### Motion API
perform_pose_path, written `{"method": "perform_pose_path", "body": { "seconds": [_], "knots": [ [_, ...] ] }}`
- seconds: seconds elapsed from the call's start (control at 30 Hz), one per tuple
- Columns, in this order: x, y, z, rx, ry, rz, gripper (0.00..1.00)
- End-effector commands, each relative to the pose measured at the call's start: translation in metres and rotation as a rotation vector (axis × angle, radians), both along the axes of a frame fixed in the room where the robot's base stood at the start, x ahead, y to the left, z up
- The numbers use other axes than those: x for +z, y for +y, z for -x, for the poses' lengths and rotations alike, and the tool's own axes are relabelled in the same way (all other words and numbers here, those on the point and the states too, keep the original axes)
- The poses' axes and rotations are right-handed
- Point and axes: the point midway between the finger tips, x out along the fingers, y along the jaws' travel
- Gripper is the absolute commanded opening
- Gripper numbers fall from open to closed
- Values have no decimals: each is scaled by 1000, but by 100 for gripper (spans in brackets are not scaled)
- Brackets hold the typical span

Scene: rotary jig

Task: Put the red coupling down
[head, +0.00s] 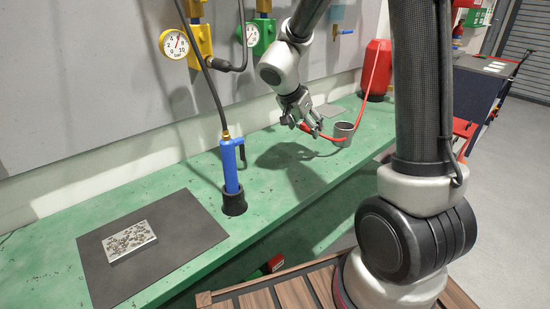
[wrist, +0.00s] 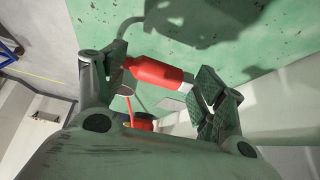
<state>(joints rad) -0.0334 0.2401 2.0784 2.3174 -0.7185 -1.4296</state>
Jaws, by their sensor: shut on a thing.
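My gripper (head: 303,117) is above the green bench in the head view, shut on the red coupling. In the wrist view the red coupling (wrist: 157,73) lies crosswise between the two fingers of my gripper (wrist: 160,80), with a pale tip at its right end. In the head view only a little of the red coupling (head: 306,128) shows among the fingers. A red hose (head: 370,95) runs from it up toward the red tank. A grey metal cup (head: 343,133) stands on the bench, just right of and below my gripper.
A blue tool (head: 230,165) stands upright in a black holder (head: 234,203). A dark mat (head: 185,230) bears a speckled metal block (head: 129,241). The red tank (head: 376,68) stands at the bench's far end. Gauges and valves hang on the wall behind. Bench surface left of the cup is clear.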

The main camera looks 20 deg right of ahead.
Motion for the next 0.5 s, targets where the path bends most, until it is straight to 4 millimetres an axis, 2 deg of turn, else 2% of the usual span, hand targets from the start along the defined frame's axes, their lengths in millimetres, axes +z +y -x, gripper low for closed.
{"method": "perform_pose_path", "body": {
  "seconds": [0.03, 0.1, 0.5],
  "knots": [
    [-12, 1, 0, 3, 5, 0, 25],
    [-24, 1, 0, 4, 5, -1, 25],
    [-72, 1, -1, 6, 1, -2, 25]
  ]
}}
